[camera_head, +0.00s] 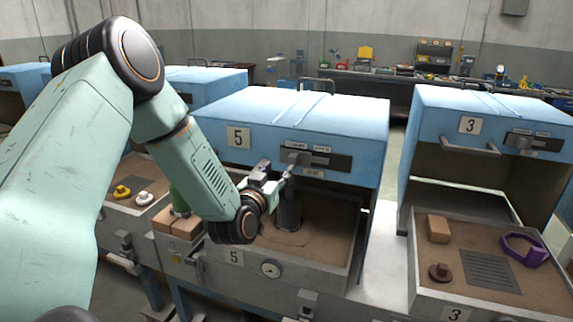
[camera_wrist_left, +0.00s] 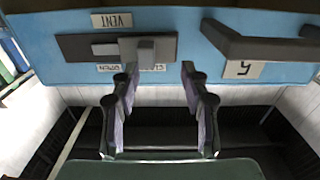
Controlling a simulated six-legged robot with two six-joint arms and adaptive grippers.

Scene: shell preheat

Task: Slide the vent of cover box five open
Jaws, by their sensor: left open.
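Cover box five (camera_head: 330,112) is a blue hood with a number 5 plate, raised over its tray. On its front is the vent (camera_head: 330,161), a dark horizontal track with a grey slide knob (camera_head: 294,158) at its left end, the end nearer the number plate. The wrist view, upside down, shows the knob (camera_wrist_left: 147,48) at the track's right end, beside the VENT label. My left gripper (camera_head: 284,178) is open and empty just below and in front of the knob. In the wrist view its fingers (camera_wrist_left: 160,80) are apart, with the knob between and beyond them. My right gripper is not seen.
The cover handle (camera_wrist_left: 265,42) juts out beside the vent. A dark cylinder (camera_head: 289,212) stands in the tray under the hood. Box three (camera_head: 480,105) is at the right, its tray holding a purple ring (camera_head: 524,250) and a tan block (camera_head: 438,229). A gap separates the boxes.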

